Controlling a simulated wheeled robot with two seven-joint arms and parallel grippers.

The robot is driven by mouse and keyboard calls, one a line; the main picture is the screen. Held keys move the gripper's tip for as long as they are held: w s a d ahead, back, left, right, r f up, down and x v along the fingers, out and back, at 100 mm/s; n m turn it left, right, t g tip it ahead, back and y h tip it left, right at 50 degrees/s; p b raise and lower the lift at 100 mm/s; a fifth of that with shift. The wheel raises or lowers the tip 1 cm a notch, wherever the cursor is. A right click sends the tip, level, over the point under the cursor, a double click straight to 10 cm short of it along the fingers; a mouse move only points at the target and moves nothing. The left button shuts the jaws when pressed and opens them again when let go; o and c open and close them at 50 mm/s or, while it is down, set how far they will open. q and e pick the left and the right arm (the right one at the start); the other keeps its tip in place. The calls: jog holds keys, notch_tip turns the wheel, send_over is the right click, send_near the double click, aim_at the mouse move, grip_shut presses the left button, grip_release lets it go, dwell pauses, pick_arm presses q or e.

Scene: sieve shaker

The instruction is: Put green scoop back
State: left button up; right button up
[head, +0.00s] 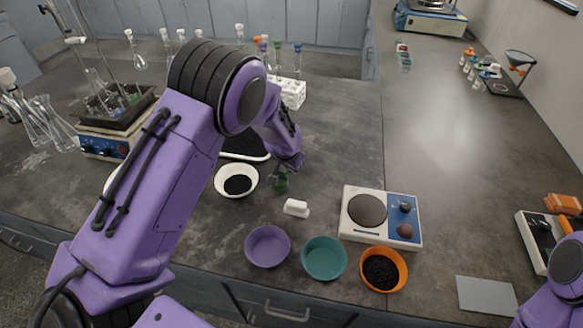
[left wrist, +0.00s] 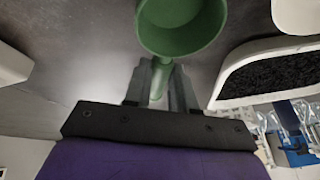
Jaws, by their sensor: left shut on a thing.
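The green scoop (head: 280,183) is in my left gripper (head: 287,166), above the table just right of the white bowl. In the left wrist view the scoop (left wrist: 180,28) has its round cup beyond the fingertips, and its handle is between the two fingers (left wrist: 160,85). The gripper is shut on the handle. A small white block (head: 296,208) stands on the table slightly nearer than the scoop; I cannot tell if it is a holder. My right arm shows at the lower right edge, but its gripper is out of view.
A white bowl (head: 222,184) with black grains stands left of the scoop. A white-rimmed tray (head: 246,158) is partly behind my arm. Purple (head: 267,246), teal (head: 324,258) and orange (head: 401,268) bowls line the front, near a hotplate (head: 347,222).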

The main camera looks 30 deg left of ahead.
pick_arm(q)
notch_tip(320, 180, down, 2)
jog(key=shift+f, duration=0.2)
jog(key=shift+w+f, duration=0.1)
jog(key=shift+w, duration=0.05)
jog(key=shift+d, duration=0.1)
pick_arm(e)
jog(key=shift+w+r, duration=0.15)
jog(key=shift+r, duration=0.3)
pick_arm(q)
jog(key=o, duration=0.9)
jog(key=shift+o, duration=0.2)
jog(key=shift+r, duration=0.25)
jog(key=b+v, duration=0.1)
jog(key=v, duration=1.1)
jog(key=shift+f, duration=0.1)
pick_arm(e)
jog(key=shift+f, duration=0.6)
